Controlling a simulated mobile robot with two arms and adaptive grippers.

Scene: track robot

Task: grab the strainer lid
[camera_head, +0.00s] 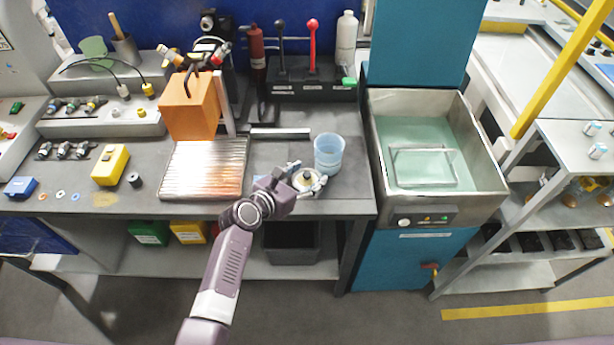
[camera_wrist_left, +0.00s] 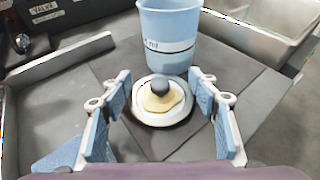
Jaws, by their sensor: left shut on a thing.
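The strainer lid (camera_head: 307,181) is a pale round disc with a dark knob, at the front edge of the workbench. In the left wrist view the lid (camera_wrist_left: 163,104) shows a white rim, a yellowish patch and a dark grey ball knob. My left gripper (camera_head: 308,176) reaches over it from the front. The exact contact at the rim is hard to make out. My right gripper is not in view.
A translucent blue cup (camera_head: 328,154) stands just behind the lid. A ribbed metal tray (camera_head: 203,180) lies to the left, with an orange box (camera_head: 189,106) behind it. A teal sink-like basin (camera_head: 417,139) is to the right.

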